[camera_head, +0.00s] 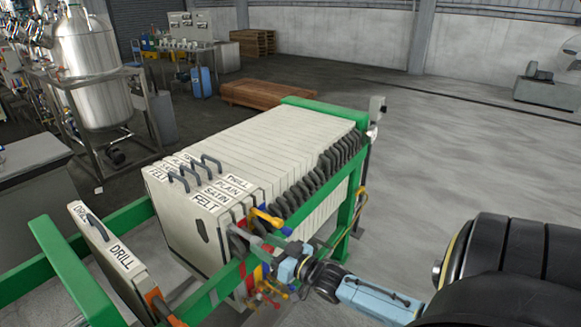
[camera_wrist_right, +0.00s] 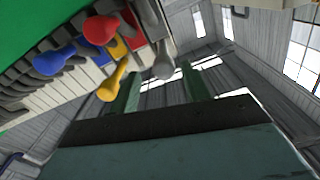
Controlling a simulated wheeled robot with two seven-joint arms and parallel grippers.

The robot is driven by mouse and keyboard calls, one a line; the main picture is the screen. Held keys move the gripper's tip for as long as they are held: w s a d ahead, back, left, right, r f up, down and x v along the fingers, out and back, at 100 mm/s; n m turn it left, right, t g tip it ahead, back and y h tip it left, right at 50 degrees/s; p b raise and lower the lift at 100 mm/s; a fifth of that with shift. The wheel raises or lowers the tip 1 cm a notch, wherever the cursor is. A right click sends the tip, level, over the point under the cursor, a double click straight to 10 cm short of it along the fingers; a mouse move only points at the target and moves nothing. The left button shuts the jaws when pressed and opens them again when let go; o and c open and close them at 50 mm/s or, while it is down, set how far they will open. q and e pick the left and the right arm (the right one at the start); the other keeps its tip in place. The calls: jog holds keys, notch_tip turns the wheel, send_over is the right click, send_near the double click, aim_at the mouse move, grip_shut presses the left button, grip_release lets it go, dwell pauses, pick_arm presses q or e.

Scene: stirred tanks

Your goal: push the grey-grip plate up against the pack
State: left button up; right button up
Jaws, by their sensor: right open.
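The pack of pale plates (camera_head: 275,145) hangs in a green frame. Its near plates carry cloth labels, and the front one reads FELT (camera_head: 206,203). A grey grip (camera_wrist_right: 163,65) shows in the right wrist view, ahead of my fingers; I cannot tell which plate bears it. One DRILL plate (camera_head: 122,258) with a dark top handle stands apart at the left, across a gap. My right gripper (camera_head: 288,266) is beside the pack's near right corner, close to the coloured grips; it is open, with its fingers apart in the right wrist view (camera_wrist_right: 160,92). My left gripper is not seen.
Blue (camera_wrist_right: 50,62), red (camera_wrist_right: 100,30) and yellow (camera_wrist_right: 112,82) grips crowd the pack's side near my right gripper. The green side rail (camera_head: 215,292) runs below them. An orange part (camera_head: 158,303) sits on the separate plate. Open floor (camera_head: 440,150) lies to the right.

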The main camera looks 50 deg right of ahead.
jog(key=s, duration=0.8)
jog(key=shift+s+d, duration=0.35)
jog(key=shift+d, duration=0.05)
jog(key=s+a+f+g+h+b, duration=0.15)
jog(key=s+f+g, duration=0.3)
jog(key=f, duration=1.05)
jog(key=s+a+f+g+h+b, duration=0.1)
jog(key=s+f+g+b, duration=0.3)
jog(key=f, duration=1)
jog(key=s+a+f+n+g+b, duration=0.1)
jog(key=s+a+f+g, duration=0.1)
jog(key=s+a+f, duration=0.2)
jog(key=s+a+f+n+g+y+b, duration=0.1)
jog(key=s+a+f+g, duration=0.2)
jog(key=s+f, duration=0.7)
jog(key=s+a+f+n+g+b, duration=0.1)
jog(key=s+a+f+n+g, duration=0.1)
jog(key=s+a+f, duration=0.5)
jog(key=s+g, duration=0.1)
jog(key=s, duration=0.2)
jog(key=shift+b, duration=0.35)
jog(key=shift+g, duration=0.25)
